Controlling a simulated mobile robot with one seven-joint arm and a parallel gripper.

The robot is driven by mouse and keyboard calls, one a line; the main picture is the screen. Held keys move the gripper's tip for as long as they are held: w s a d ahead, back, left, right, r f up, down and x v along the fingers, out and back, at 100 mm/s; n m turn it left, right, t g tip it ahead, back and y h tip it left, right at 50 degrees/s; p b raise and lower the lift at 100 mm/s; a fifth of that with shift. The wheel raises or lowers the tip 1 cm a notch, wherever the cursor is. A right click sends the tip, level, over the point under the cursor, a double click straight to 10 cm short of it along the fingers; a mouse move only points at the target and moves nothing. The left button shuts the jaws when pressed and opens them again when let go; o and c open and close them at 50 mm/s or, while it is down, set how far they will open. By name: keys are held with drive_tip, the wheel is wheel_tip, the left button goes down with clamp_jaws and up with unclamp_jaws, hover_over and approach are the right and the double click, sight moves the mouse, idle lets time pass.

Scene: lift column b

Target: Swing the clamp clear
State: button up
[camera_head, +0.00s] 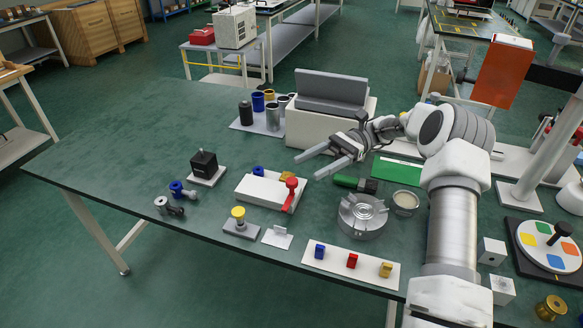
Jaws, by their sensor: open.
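What looks like the clamp is a white base plate (262,190) with a red arm (290,194) at its right end. The red arm has a round knob on top and runs down to the plate's front edge. A blue part and a yellow part sit along the plate's back edge. My gripper (308,167) is open and empty. It reaches in from the right, above the table and a little behind and right of the red knob, apart from it in the picture. Whether the arm presses on anything is too small to tell.
A green-handled tool (350,183) and a round metal chuck (362,215) lie right of the clamp. A yellow-topped post (240,222) stands in front left, a black block (204,165) left. A white-and-grey machine (327,108) stands behind. The table's left end is clear.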

drive_tip(key=shift+s+d+r+p, duration=0.2)
drive_tip(key=shift+d+r, duration=0.2)
drive_tip(key=shift+d, duration=0.25)
drive_tip(key=shift+s+d+r+p, duration=0.2)
drive_tip(key=shift+d+r, duration=0.2)
drive_tip(key=shift+d, duration=0.25)
drive_tip(key=shift+s+d+r+p, duration=0.2)
drive_tip(key=shift+d+r, duration=0.2)
drive_tip(key=shift+d, duration=0.25)
drive_tip(key=s+a+r+n+t+h+p, duration=0.4)
drive_tip(key=s+a+r+t+h+p, duration=0.1)
drive_tip(key=s+r+h, duration=0.45)
drive_tip(key=s+d+r+n+t+h+p, duration=0.2)
drive_tip(key=s+d+r+n+t, duration=0.1)
drive_tip(key=s+r+t, duration=0.2)
drive_tip(key=s+d+r+n+t+h+p, duration=0.3)
drive_tip(key=s+d+r+n+t, duration=0.1)
drive_tip(key=s, duration=0.5)
drive_tip(key=shift+r+t+p, duration=0.35)
drive_tip(key=shift+r+t, duration=0.5)
drive_tip(key=shift+t, duration=0.15)
